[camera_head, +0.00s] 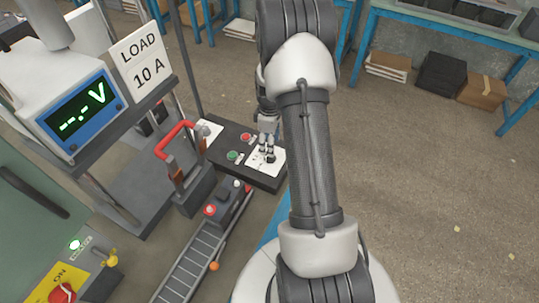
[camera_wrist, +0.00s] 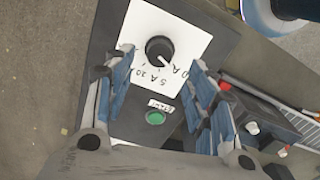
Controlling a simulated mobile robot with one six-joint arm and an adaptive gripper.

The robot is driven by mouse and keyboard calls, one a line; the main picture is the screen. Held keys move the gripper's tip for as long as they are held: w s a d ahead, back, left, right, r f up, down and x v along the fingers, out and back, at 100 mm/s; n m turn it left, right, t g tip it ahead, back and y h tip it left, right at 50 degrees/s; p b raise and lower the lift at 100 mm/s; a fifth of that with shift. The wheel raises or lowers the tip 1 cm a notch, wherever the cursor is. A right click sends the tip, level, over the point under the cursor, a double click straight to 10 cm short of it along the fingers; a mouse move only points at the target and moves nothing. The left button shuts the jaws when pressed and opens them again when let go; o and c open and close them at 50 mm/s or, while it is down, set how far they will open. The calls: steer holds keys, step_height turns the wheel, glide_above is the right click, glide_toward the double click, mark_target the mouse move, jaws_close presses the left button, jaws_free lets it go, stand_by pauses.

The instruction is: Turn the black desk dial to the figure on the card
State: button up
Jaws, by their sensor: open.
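The card (camera_head: 143,62) on the stand at the upper left reads "LOAD 10 A". The black dial (camera_wrist: 159,48) sits on a white plate (camera_wrist: 200,40) in the wrist view. Its white pointer mark points down and to the right, toward the lower figures. "5 A" is legible below the dial; the figures to its right are crowded and partly covered by a finger. In the head view the white plate (camera_head: 252,160) lies on the dark desk, with the dial mostly hidden. My gripper (camera_wrist: 160,60) is open, with its blue-padded fingers either side of the dial, apart from it.
A green button (camera_wrist: 155,117) with a label lies near the dial; a red button (camera_head: 245,137) is also on the desk (camera_head: 225,132). The meter display (camera_head: 75,113) reads "--.- V". A red-handled switch (camera_head: 175,140) and a roller track (camera_head: 195,260) stand left of my arm.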

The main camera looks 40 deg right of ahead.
step_height(320, 180, down, 6)
steer(key=shift+f+b, duration=0.1)
steer(key=shift+b, duration=0.6)
steer(key=c, duration=1.1)
steer(key=shift+o, duration=0.2)
